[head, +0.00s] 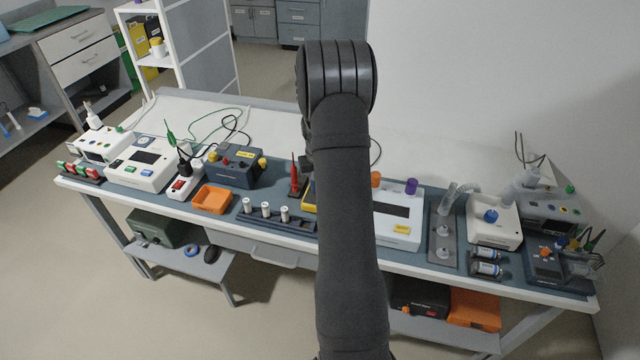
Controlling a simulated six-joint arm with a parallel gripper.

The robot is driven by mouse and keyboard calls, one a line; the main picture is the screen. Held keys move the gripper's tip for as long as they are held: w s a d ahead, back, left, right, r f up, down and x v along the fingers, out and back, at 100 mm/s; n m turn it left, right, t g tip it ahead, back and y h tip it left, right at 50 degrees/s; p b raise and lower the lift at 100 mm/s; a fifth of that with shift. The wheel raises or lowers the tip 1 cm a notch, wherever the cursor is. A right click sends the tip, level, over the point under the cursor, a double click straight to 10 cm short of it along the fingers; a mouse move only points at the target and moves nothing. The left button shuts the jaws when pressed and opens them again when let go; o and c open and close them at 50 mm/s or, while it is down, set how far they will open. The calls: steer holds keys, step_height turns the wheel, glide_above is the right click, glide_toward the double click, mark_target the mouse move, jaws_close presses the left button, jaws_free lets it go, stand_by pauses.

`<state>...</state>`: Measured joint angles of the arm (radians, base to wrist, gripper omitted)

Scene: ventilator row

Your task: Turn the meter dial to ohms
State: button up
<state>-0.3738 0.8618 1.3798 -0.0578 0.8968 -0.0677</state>
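My arm crosses the middle of the view and hides a stretch of the bench behind it. My gripper is not visible; the arm covers the place where it could be. A yellow-edged item (307,203), perhaps the meter, shows only as a narrow strip at the arm's left side. Its dial is hidden, so I cannot tell where the dial points. A red probe (294,184) stands upright just left of that strip.
The long bench (260,103) holds several devices. Left of the arm are a dark blue box (237,168), an orange tray (211,198) and a rack (275,220) with white cylinders. Right of it is a white device (400,228). The rear bench strip is largely clear.

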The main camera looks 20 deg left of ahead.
steer(key=m, duration=0.4)
steer(key=shift+w+m, duration=0.1)
steer(key=shift+m, duration=0.3)
stand_by(0.4)
steer(key=o, duration=1)
steer(key=shift+r, duration=0.1)
steer(key=r, duration=1.7)
steer(key=shift+a+r, duration=0.15)
steer(key=shift+a, duration=0.25)
steer(key=f, duration=1.7)
steer(key=shift+d+f, duration=0.25)
steer(key=shift+d, duration=0.15)
